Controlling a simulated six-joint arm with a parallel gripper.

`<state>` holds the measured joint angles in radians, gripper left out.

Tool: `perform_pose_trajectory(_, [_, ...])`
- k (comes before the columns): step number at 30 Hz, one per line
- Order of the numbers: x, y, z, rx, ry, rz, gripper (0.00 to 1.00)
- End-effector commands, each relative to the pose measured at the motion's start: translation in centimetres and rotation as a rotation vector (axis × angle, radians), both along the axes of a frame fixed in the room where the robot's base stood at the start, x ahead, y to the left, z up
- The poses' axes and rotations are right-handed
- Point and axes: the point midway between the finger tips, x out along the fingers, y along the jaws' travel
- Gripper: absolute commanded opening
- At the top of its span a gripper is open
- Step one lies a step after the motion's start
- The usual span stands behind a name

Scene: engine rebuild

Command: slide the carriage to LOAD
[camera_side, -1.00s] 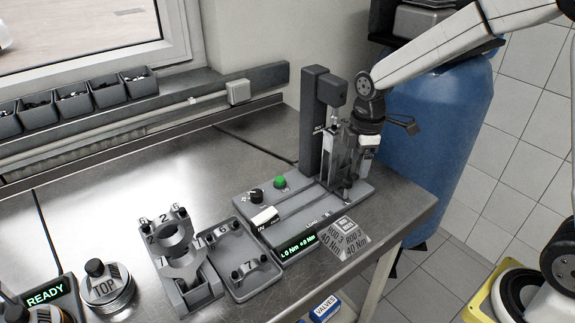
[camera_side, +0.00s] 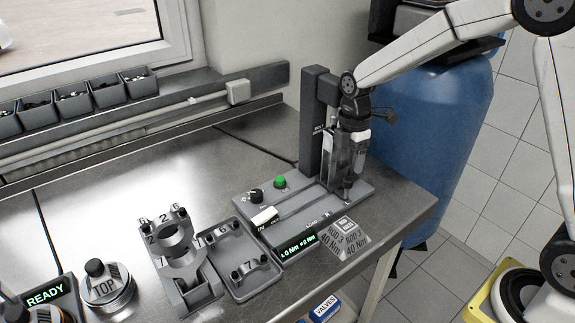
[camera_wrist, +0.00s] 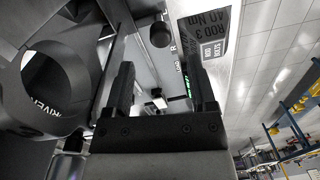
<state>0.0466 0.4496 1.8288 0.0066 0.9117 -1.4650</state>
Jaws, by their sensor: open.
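The grey torque station (camera_side: 290,205) stands at the bench's right end, with a dark upright column (camera_side: 315,110), a slot along its base, a black knob, a green button and a white block (camera_side: 264,218) at its left end. I cannot single out the carriage for certain; my gripper hides the slot's right part. My gripper (camera_side: 347,195) points down, open, low over the base's right end. In the wrist view its fingers (camera_wrist: 162,88) stand apart, with a round dark knob (camera_wrist: 160,37) seen beyond the gap; contact is not visible.
A ROD 3 40 Nm sign (camera_side: 346,238) stands just in front of the station, beside a green display (camera_side: 299,247). A grey parts tray (camera_side: 243,262) and a rod fixture (camera_side: 185,265) are to the left. A blue tank (camera_side: 435,130) stands behind right. Bare bench lies back left.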

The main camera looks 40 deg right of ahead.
Motion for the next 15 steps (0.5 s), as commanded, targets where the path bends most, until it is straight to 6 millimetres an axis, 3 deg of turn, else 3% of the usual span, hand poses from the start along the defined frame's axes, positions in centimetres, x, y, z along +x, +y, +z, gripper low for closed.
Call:
perform_pose_trajectory(9, [-0.2,0.0,-3.9,0.000,0.002,-0.001,0.72])
perform_pose_trajectory(15, [-0.3,0.0,-5.2,0.000,-0.001,-0.001,0.72])
